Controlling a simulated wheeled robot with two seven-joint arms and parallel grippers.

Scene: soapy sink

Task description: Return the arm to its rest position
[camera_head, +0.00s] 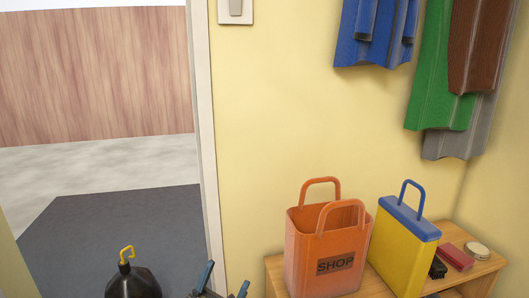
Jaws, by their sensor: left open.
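My left gripper (224,284) shows at the bottom edge, left of the middle. Its two dark fingers with blue parts are spread apart, with nothing visible between them. It is left of the orange shop bag (304,247) and apart from it. The rest of the left arm is below the picture. My right gripper is not in view.
A wooden bench (274,271) holds the orange bag, a yellow box with a blue lid (407,250) and small items. A black rounded thing with a yellow loop (133,283) stands near the doorway's dark mat (110,225). Coats (440,85) hang above.

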